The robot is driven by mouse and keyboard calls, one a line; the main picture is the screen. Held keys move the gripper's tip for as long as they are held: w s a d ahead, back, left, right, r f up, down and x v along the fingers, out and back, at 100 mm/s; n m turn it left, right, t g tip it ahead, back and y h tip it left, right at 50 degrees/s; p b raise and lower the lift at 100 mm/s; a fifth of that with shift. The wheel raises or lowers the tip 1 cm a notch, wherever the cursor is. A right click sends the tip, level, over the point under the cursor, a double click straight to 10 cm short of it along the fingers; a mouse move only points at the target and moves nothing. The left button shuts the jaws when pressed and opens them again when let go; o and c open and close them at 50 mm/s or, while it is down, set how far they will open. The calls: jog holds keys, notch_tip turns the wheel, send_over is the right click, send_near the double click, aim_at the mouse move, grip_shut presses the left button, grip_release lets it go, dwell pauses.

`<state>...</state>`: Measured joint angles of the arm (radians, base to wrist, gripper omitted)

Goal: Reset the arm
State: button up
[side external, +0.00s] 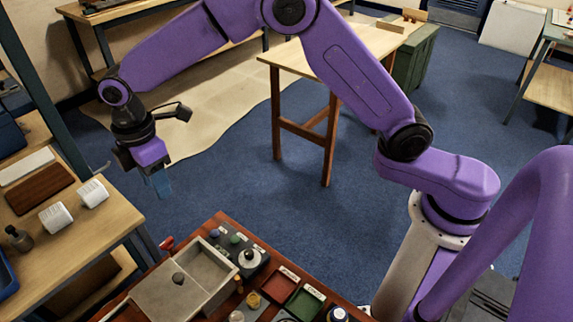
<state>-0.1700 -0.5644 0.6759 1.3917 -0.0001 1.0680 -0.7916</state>
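My gripper (161,186) hangs at the left end of my purple arm, pointing down with bluish fingertips. It is in the air between the left wooden table and the red-brown workbench (222,220). It appears apart from both surfaces. The fingers are small and seen at an angle, so I cannot tell whether they are open or shut. No held object can be made out. My arm is raised and reaches across the upper part of the view to the left. No copper manifold can be made out.
The workbench bears a grey box (208,268), a control panel with knobs (240,248), a red tray (281,285) and a green tray (304,304). The left table (112,218) bears two white containers (56,218) (93,193) and a brown board (40,188). Blue floor (235,170) lies open behind.

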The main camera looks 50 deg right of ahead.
jog(key=s+d+r+m, duration=0.2)
jog(key=s+d, duration=1.1)
jog(key=s, duration=0.2)
jog(key=s+d+r+m, duration=0.2)
jog(key=s+d, duration=1.2)
jog(key=s, duration=0.1)
jog(key=shift+s+d+r+m, duration=0.15)
jog(key=shift+s+m, duration=0.1)
jog(key=shift+m, duration=0.15)
